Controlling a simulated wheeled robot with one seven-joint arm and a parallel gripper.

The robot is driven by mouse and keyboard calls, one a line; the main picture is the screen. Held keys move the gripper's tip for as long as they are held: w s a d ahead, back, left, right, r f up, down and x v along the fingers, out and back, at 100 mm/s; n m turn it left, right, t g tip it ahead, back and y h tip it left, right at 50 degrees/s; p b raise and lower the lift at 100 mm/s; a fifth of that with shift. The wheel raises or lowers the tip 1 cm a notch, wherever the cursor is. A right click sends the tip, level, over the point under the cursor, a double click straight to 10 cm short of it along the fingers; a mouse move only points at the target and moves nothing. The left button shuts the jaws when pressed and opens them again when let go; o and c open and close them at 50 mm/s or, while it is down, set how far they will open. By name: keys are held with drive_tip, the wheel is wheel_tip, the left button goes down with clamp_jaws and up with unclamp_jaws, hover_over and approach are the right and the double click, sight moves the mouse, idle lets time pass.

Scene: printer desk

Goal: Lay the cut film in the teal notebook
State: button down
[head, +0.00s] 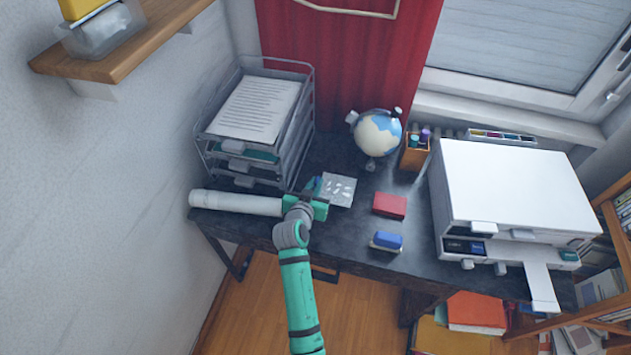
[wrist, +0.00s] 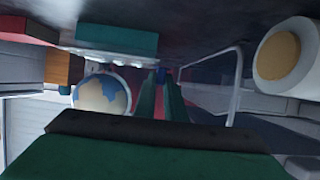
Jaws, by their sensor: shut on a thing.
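A pale grey sheet with white marks (head: 338,190), which looks like the cut film, lies on the dark desk. My gripper (head: 314,188) is just left of it, low over the desk. In the wrist view the fingers (wrist: 161,88) are close together, with a small blue thing (wrist: 160,73) at their tips; what it is I cannot tell. A teal slab (wrist: 115,38) shows left of the fingers beside a whitish bumpy strip (wrist: 112,57). I cannot tell if it is the teal notebook. A teal edge (head: 262,155) also shows in the wire tray stack.
A globe (head: 378,132), a pen holder (head: 415,155), a red box (head: 390,205), a blue-and-white block (head: 387,240) and a white printer (head: 515,185) are to the right. Bare desk lies between them.

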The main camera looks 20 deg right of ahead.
drive_tip(key=shift+f, duration=0.75)
idle(0.5)
drive_tip(key=c, duration=1.7)
unclamp_jaws()
drive_tip(key=shift+c, duration=0.2)
drive_tip(key=v, duration=1.1)
drive_tip(key=shift+d, duration=0.1)
